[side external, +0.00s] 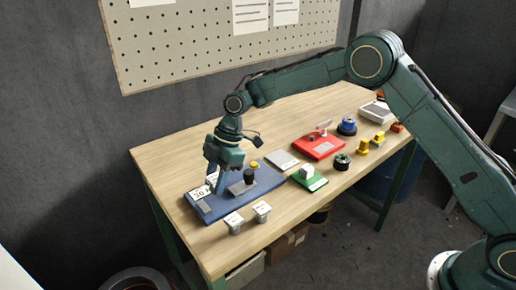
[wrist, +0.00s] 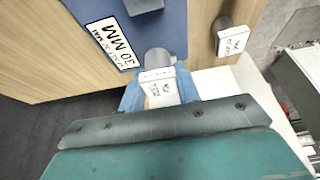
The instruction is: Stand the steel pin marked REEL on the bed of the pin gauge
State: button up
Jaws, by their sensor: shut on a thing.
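My gripper (side external: 218,190) points down over the blue base of the pin gauge (side external: 264,184), near its left end. In the wrist view its blue fingers (wrist: 160,92) are shut on a grey steel pin with a white marked tag (wrist: 160,88); the marking is too small to read. The blue bed (wrist: 165,35) carries a "30 MM" plate (wrist: 113,42) and a grey block (wrist: 145,5). I cannot tell whether the held pin touches the bed. Two other tagged pins (side external: 233,222) (side external: 262,210) stand on the table in front of the gauge; one shows in the wrist view (wrist: 232,40).
A black knob (side external: 249,175) and a yellow button (side external: 254,164) rise from the blue base. The table's front edge is close to the loose pins.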

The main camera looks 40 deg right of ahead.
jog(key=shift+f, duration=1.75)
jog(key=shift+f, duration=0.15)
jog(key=o, duration=1.1)
jog(key=v, duration=1.2)
jog(key=shift+d, duration=0.1)
